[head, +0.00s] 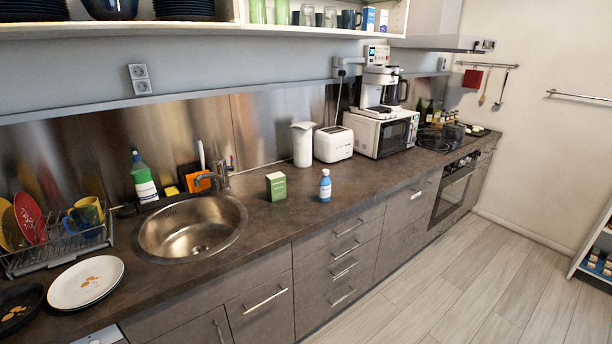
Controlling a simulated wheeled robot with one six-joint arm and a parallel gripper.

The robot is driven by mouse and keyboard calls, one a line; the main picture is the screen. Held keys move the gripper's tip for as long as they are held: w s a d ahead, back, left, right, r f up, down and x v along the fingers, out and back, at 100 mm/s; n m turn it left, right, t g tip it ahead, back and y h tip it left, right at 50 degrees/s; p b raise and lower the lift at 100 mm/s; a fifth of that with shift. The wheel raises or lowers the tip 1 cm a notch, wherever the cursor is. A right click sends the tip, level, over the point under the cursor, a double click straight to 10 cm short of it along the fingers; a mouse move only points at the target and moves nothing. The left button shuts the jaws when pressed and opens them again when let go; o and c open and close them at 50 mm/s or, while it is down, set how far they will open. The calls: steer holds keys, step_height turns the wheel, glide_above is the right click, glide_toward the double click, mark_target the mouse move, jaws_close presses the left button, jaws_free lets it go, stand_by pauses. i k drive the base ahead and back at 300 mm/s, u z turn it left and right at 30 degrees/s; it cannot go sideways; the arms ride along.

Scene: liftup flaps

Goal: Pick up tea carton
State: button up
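A small green box, which looks like the tea carton (276,187), stands upright on the dark countertop (350,192), just right of the sink. Its front is green with a pale marking too small to read. A blue and white bottle (325,186) stands a short way to its right, apart from it. My gripper does not show in the head view.
The round sink (192,227) lies left of the box. A white kettle (302,145) and toaster (333,144) stand behind it. An open shelf (230,27) hangs above. Dirty plates (86,283) and a dish rack (58,243) are at the left. The floor (440,290) is clear.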

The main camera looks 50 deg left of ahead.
mark_target(275, 182)
steer(key=i, duration=1.5)
steer(key=u, duration=3.5)
steer(key=i, duration=1.7)
steer(key=z, duration=0.05)
